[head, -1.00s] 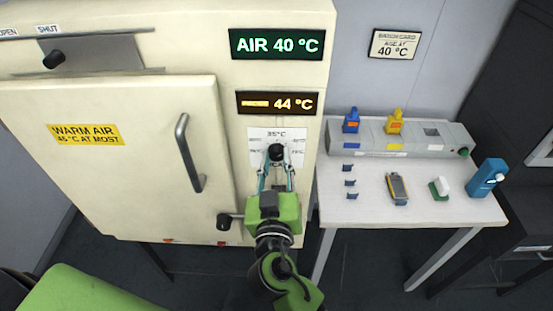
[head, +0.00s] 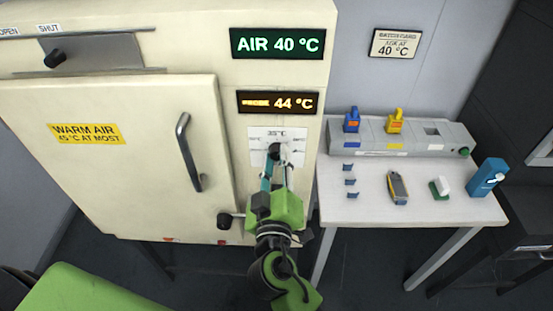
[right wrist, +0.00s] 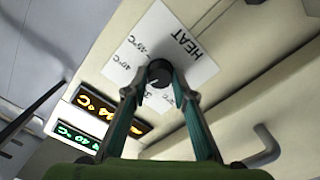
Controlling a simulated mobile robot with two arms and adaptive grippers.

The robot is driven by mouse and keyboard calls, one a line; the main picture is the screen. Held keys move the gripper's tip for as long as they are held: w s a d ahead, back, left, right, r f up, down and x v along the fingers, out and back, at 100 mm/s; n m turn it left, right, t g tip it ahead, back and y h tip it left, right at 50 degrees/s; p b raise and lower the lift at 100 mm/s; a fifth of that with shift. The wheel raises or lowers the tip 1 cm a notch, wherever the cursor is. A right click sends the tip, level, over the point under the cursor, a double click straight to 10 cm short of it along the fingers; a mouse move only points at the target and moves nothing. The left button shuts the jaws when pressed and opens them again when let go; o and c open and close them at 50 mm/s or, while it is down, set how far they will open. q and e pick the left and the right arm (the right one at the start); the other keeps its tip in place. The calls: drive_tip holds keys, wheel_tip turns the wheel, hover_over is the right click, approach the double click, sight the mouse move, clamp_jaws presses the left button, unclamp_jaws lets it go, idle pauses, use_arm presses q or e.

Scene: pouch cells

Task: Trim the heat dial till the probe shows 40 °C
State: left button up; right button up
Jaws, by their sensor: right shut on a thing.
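The black heat dial (head: 274,150) sits on a white scale card (head: 262,137) on the cream cabinet's front. In the right wrist view the dial (right wrist: 159,73) is between my fingertips, with HEAT and degree marks printed on the card. My right gripper (head: 276,158) is shut on the dial. The amber probe display (head: 278,103) reads 44 °C. The green air display (head: 278,43) above it reads AIR 40 °C. My left gripper is not in view.
The cabinet door (head: 120,160) with its long handle (head: 187,150) is left of the dial. A black knob (head: 224,221) sits below. A card (head: 396,44) on the wall reads 40 °C.

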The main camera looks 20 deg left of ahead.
drive_tip(key=shift+n, duration=1.2)
drive_tip(key=o, duration=1.1)
drive_tip(key=shift+w, duration=0.15)
drive_tip(key=v, duration=1.2)
